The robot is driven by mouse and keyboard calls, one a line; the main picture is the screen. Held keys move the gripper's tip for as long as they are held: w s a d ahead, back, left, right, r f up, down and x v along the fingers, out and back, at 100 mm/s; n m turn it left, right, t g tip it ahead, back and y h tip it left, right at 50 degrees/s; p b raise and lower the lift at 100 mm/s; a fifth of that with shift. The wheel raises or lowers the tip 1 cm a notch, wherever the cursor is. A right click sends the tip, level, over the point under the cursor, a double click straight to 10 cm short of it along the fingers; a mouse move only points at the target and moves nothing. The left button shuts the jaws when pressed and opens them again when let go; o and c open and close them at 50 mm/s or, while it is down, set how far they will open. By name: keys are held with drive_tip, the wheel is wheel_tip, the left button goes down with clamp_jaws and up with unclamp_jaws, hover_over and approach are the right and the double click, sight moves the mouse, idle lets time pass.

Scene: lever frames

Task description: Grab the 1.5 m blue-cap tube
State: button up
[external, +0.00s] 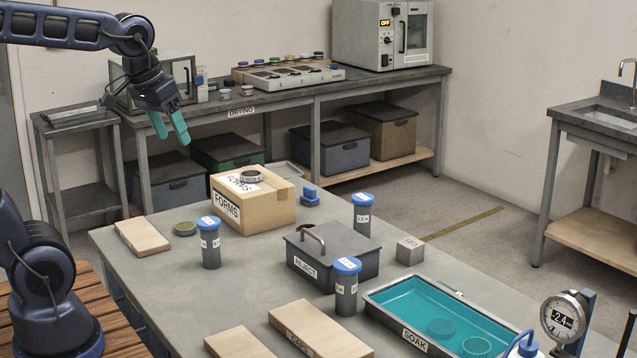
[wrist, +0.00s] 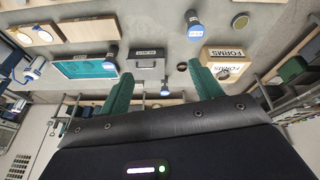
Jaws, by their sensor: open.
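Three dark tubes with blue caps stand upright on the grey table. One tube (external: 210,245) is at the left by the FORMS box. Another tube (external: 346,292) is in front of the REJECT box, and the last tube (external: 364,218) is behind it. Their small labels are too blurred to read, so I cannot tell which says 1.5 m.
The FORMS box (external: 255,212) carries a round tin (external: 250,177). The REJECT box (external: 330,257), grey cube (external: 410,250) and teal SOAK tray (external: 374,297) crowd the right. Flat boxes (external: 318,330) lie in front. Bare table lies around the left tube's front.

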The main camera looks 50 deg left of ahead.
drive_tip(key=w+r+n+g, duration=0.1)
drive_tip(key=w+n, duration=0.3)
drive_tip(key=w, duration=1.1)
drive_tip(key=n+g, duration=0.3)
drive_tip(key=n, duration=0.8)
hover_over(363, 196)
drive_tip(key=f, duration=2.2)
drive_tip(key=shift+s+f, duration=0.2)
drive_tip(key=shift+s, duration=0.05)
drive_tip(key=shift+w+f, duration=0.25)
drive_tip(key=shift+f, duration=0.25)
wheel_tip(363, 196, down, 5)
drive_tip(key=shift+s+d+f, duration=0.1)
drive_tip(key=shift+f, duration=1.3)
drive_tip(key=shift+s+d+f, duration=0.1)
drive_tip(key=shift+f, duration=1.3)
drive_tip(key=c, duration=0.9)
drive_tip(key=shift+r, duration=0.1)
drive_tip(key=shift+c, duration=0.2)
